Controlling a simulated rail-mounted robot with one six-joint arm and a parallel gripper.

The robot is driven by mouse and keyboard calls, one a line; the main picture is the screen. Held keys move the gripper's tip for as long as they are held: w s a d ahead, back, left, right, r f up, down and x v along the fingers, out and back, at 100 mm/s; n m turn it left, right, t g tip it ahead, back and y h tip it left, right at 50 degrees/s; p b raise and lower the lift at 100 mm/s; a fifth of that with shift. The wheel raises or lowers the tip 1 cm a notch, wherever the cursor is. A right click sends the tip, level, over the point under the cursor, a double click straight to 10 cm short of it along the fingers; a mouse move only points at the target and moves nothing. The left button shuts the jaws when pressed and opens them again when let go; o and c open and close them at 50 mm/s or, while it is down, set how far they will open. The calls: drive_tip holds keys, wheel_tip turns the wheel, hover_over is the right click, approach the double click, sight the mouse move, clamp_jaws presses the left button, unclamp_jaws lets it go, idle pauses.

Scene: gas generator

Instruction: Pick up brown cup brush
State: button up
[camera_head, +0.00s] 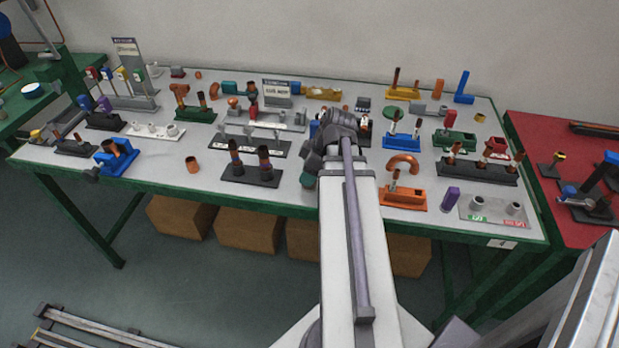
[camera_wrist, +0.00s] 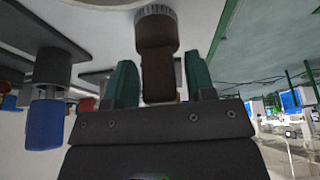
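A brown cup brush (camera_wrist: 158,60) with a ridged greyish rim stands between the two teal fingers of my gripper (camera_wrist: 158,75) in the wrist view. The fingers sit on either side of the brush's brown body, with a narrow gap visible at the right finger. The rim end points away from the gripper, towards a pale surface.
The white table (camera_head: 220,130) is crowded with tool racks. A black rack with two dark brown upright pieces (camera_head: 252,174) stands left of my arm. An orange holder (camera_head: 403,197) stands right of it. In the wrist view, a blue-tipped piece (camera_wrist: 45,122) is at left.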

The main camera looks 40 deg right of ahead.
drive_tip(key=c, duration=0.7)
